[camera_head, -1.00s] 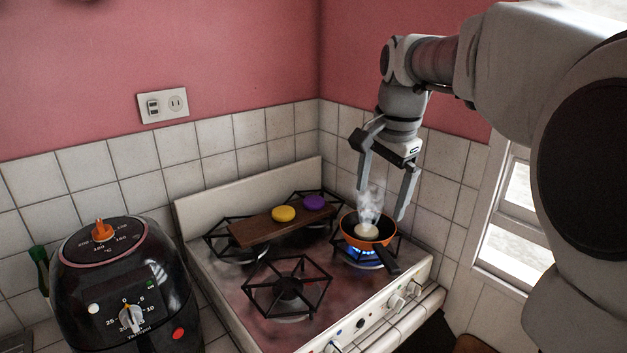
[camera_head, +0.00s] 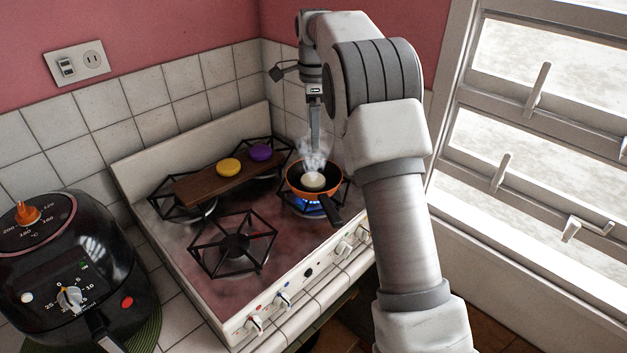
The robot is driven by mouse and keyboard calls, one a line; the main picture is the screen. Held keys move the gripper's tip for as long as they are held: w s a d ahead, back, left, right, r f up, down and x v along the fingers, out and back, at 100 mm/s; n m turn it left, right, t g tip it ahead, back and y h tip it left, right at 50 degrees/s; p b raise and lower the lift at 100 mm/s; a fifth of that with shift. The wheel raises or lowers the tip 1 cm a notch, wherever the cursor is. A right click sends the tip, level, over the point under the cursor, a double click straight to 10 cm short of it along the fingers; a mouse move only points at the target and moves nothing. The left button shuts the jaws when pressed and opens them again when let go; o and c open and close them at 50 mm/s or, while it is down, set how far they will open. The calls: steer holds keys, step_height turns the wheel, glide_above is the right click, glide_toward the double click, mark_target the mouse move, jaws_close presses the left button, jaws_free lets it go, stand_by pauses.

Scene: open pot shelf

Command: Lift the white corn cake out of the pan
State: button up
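The white corn cake (camera_head: 314,180) lies in the orange pan (camera_head: 291,184), which has a dark inside and a black handle pointing to the front right. Steam rises from the cake. My gripper (camera_head: 315,143) is above the pan and points down. It is seen edge-on, with one finger showing and the other hidden, so its opening cannot be judged. Nothing shows held in it, and the cake rests apart from it in the pan.
The pan stands on a burner with a blue flame (camera_head: 309,209). A wooden board (camera_head: 205,187) bears a yellow disc (camera_head: 229,167) and a purple disc (camera_head: 261,152). A black air fryer (camera_head: 100,255) stands at left. Tiled walls and a window (camera_head: 540,130) bound the stove.

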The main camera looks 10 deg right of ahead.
glide_above(314, 178)
step_height(314, 178, down, 9)
steer(key=shift+r, duration=0.1)
steer(key=shift+s+f+p, duration=0.1)
steer(key=shift+f+p, duration=0.7)
steer(key=shift+f, duration=1.85)
steer(key=c, duration=1.2)
steer(key=shift+r, duration=0.1)
